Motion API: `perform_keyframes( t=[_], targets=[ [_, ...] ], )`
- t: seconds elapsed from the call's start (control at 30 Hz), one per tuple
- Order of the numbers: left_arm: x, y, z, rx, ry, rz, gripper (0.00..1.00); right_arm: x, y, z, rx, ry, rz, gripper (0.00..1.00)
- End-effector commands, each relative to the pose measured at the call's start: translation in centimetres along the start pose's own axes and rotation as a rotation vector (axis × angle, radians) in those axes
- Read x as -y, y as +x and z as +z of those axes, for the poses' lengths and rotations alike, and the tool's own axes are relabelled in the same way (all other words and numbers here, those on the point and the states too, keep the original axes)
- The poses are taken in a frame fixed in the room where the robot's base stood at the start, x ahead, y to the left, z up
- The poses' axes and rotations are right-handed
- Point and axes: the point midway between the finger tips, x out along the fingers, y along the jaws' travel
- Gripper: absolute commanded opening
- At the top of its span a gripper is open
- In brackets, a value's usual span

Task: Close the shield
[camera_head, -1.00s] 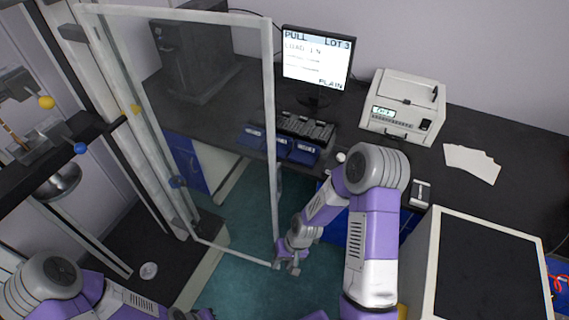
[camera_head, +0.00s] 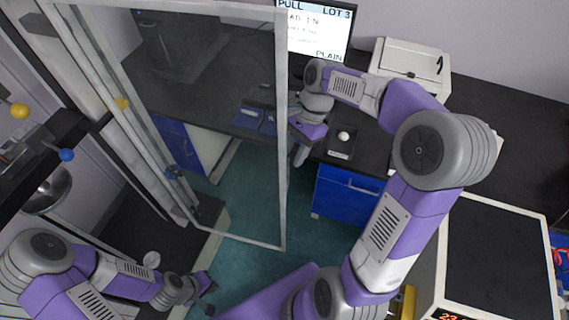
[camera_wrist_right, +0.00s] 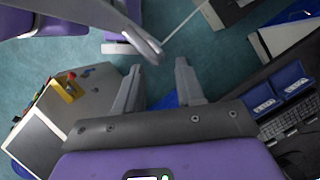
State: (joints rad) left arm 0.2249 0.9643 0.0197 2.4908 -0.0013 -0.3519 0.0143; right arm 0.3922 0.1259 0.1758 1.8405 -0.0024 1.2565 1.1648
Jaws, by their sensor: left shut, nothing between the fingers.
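The shield (camera_head: 282,190) is a clear panel in a pale frame, hinged on the machine at the left and swung open, standing out over the floor. My right gripper (camera_head: 300,157) is just right of the shield's free upright edge in the head view; I cannot tell whether it touches. In the right wrist view its two fingers (camera_wrist_right: 158,88) are apart with nothing between them. A thin pale bar near the top there may be the frame's edge. My left gripper (camera_head: 208,287) is shut and empty, low in the head view, below the shield's bottom edge.
The black bench (camera_head: 376,148) behind holds a monitor (camera_head: 318,36), a white instrument (camera_head: 408,66) and blue boxes (camera_head: 249,115). Blue drawers (camera_head: 346,195) stand under it. A dark-topped cabinet (camera_head: 495,260) is at the right. The teal floor (camera_head: 262,205) is open in the middle.

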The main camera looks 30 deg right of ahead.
Motion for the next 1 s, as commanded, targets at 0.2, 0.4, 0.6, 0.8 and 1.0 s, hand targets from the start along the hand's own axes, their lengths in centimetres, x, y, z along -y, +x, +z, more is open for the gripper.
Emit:
perform_keyframes(
  t=[0.2,0.4,0.6,0.8,1.0],
  targets=[
    [0.2,0.6,0.0,0.000,0.000,0.000,0.00,-0.1,3.8,-0.1,0.002,-0.001,0.003,0.38],
    [0.3,0.8,0.0,0.000,0.000,0.000,0.00,0.0,5.7,-0.1,0.001,-0.003,0.001,0.38],
    [0.3,0.8,0.0,0.000,0.000,0.000,0.00,0.0,5.9,0.0,0.000,-0.003,0.000,0.38],
    [0.3,0.8,0.0,0.000,0.000,0.000,0.00,0.0,5.9,0.0,0.000,-0.003,0.000,0.24],
    [0.3,0.8,0.0,0.000,0.000,0.000,0.00,0.0,5.9,0.0,0.000,-0.003,0.000,0.00]
  ],
)
